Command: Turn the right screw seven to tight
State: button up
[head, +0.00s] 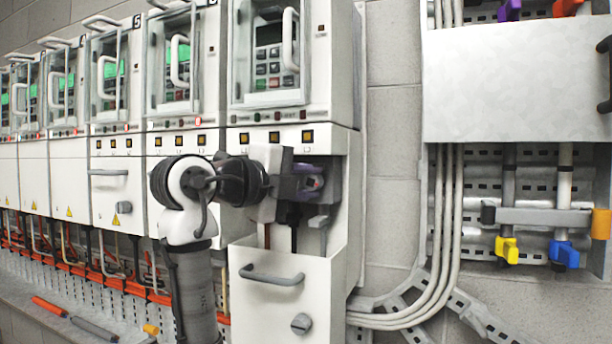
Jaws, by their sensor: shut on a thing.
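The rightmost drive cabinet (262,258) has its lower compartment open above a white front with a grey handle. My gripper (303,190) reaches into that compartment from the left, at its right side. It is shut on a small purple-and-grey part (311,183). I cannot make out the right screw itself, as my gripper and wrist cover most of the compartment. Ends of brown, black and grey cables show below my gripper.
More drive cabinets (110,178) stand in a row to the left. White cables (445,240) run beside the cabinet. Tools lie on a ledge at lower left.

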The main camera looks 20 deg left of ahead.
jog(key=shift+m, duration=0.5)
jog(key=shift+d, duration=0.1)
jog(key=shift+f, duration=0.1)
jog(key=o, duration=1)
